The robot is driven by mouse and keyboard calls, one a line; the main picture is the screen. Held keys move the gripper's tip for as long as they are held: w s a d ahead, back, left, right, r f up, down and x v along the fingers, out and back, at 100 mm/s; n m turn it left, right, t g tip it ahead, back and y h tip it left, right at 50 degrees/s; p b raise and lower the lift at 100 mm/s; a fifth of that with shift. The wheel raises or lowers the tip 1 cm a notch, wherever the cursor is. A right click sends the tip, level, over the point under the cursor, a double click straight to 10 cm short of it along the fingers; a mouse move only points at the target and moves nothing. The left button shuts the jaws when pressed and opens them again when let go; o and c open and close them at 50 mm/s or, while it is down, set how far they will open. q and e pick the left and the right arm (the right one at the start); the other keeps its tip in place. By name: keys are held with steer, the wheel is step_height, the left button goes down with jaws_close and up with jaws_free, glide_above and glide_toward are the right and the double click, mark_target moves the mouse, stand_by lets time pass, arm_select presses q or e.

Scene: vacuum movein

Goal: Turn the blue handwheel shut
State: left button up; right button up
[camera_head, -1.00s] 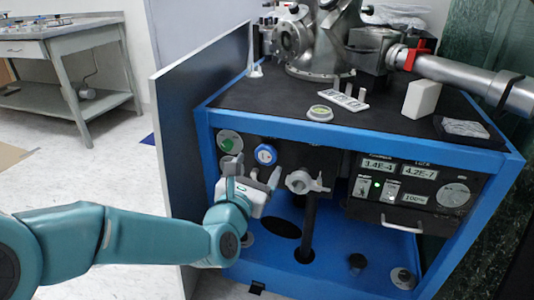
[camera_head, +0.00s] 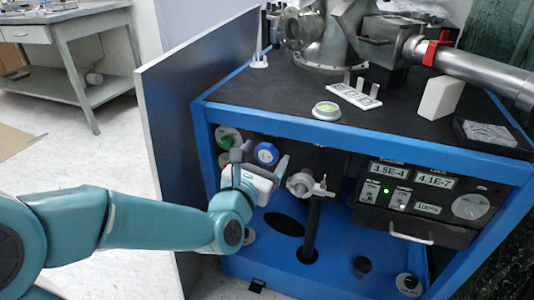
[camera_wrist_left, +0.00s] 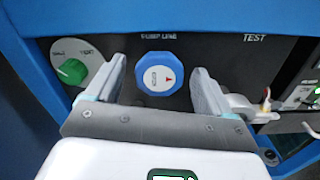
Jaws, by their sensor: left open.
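The blue handwheel (camera_head: 266,154) sits on the dark front panel inside the blue frame. My left gripper (camera_head: 259,165) is open and in front of the panel, just below the handwheel in the head view. In the left wrist view its two fingers (camera_wrist_left: 158,84) stand on either side of the handwheel, with visible gaps; I cannot tell the exact depth left between them. My right gripper is not in view.
A green knob (camera_wrist_left: 72,71) is left of the handwheel. A grey metal valve fitting (camera_head: 301,184) is close on the right. A readout panel (camera_head: 425,195) lies further right. The open grey door (camera_head: 195,110) stands left of the cabinet.

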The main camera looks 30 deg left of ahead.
arm_select(q)
steer(key=shift+w, duration=0.1)
steer(key=shift+c, duration=0.3)
steer(key=c, duration=1)
